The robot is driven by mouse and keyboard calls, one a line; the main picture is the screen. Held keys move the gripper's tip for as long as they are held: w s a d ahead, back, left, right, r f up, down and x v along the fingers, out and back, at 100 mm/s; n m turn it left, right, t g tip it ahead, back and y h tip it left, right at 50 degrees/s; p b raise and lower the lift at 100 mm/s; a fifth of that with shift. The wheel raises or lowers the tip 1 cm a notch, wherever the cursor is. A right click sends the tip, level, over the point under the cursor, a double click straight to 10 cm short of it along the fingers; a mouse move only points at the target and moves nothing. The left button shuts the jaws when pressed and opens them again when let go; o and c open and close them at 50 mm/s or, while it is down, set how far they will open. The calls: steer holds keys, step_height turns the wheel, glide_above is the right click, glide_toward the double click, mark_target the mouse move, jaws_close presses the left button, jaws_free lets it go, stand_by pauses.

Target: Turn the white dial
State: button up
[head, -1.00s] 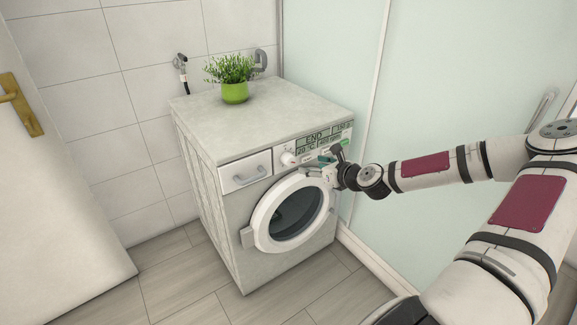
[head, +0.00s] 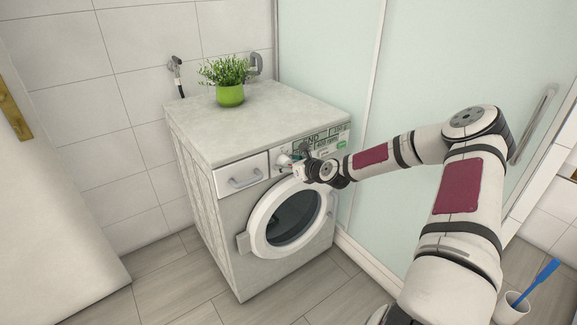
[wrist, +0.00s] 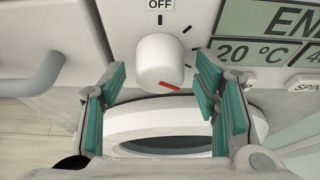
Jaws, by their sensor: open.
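The white dial (wrist: 158,60) is on the washing machine's front panel, below an OFF label. Its red mark points to the lower right. In the wrist view my gripper (wrist: 161,80) is open, with one teal-padded finger to the left of the dial and one to the right. The fingers seem apart from the dial, with gaps on both sides. In the head view the dial (head: 283,160) shows just left of my gripper (head: 291,166), which partly covers the panel.
The washing machine (head: 205,210) has a drawer (head: 242,176) left of the dial and a round door (head: 262,228) below. A display (wrist: 270,35) is right of the dial. A green potted plant (head: 230,95) stands on top. A glass panel (head: 330,60) is behind.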

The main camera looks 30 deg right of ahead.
steer(key=c, duration=1.1)
